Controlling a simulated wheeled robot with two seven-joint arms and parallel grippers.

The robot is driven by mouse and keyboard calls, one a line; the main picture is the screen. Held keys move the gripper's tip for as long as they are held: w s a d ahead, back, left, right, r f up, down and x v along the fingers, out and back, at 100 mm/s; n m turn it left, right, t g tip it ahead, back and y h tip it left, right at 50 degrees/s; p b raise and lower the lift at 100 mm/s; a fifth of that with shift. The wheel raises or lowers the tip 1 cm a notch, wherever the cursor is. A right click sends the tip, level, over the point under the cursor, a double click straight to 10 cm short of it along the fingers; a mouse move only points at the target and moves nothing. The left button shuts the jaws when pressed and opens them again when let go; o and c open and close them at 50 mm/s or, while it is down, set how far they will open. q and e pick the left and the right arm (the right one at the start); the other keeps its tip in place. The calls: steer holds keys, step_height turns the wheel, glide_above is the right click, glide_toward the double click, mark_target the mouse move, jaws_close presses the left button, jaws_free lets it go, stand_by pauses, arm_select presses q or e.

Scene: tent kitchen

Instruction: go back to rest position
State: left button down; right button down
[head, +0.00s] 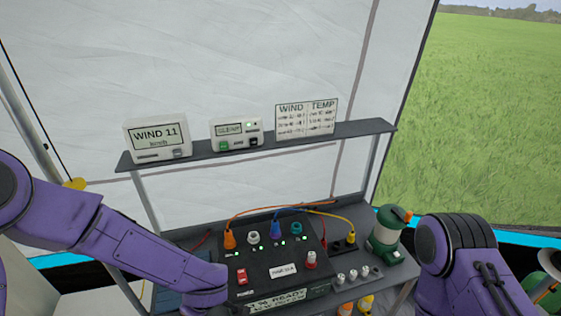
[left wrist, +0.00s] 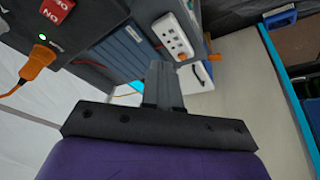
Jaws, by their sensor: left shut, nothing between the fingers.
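My left arm comes in from the left in the head view, and its end reaches down in front of the table's left side. The gripper itself is hidden in that view. In the left wrist view my left gripper (left wrist: 163,88) is shut and empty, its fingers pressed together. A white power strip (left wrist: 173,36) and the side of the dark control box (left wrist: 85,28) lie beyond the fingertips, and I see no contact. My right arm shows at the lower right of the head view, but its gripper is out of frame.
The control box (head: 284,271) with coloured plugs and cables stands on the table. A green lantern (head: 387,232) is to its right. A shelf (head: 262,147) above carries a wind display (head: 158,138), a small device (head: 237,133) and a wind-temperature chart (head: 306,118).

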arm_select(q)
steer(key=s+a+f+m+t+b, duration=0.1)
steer(key=s+a+f+b, duration=0.3)
steer(key=f, duration=0.5)
steer(key=s+a+f+m+t+b, duration=0.2)
steer(key=s+a+f+b, duration=0.25)
steer(key=f, duration=0.55)
steer(key=s+a+f+m+g+b, duration=0.2)
steer(key=s+a+f+b, duration=0.1)
steer(key=s+f, duration=0.5)
steer(key=s, duration=0.3)
steer(key=shift+s+m, duration=0.15)
steer(key=shift+m, duration=0.25)
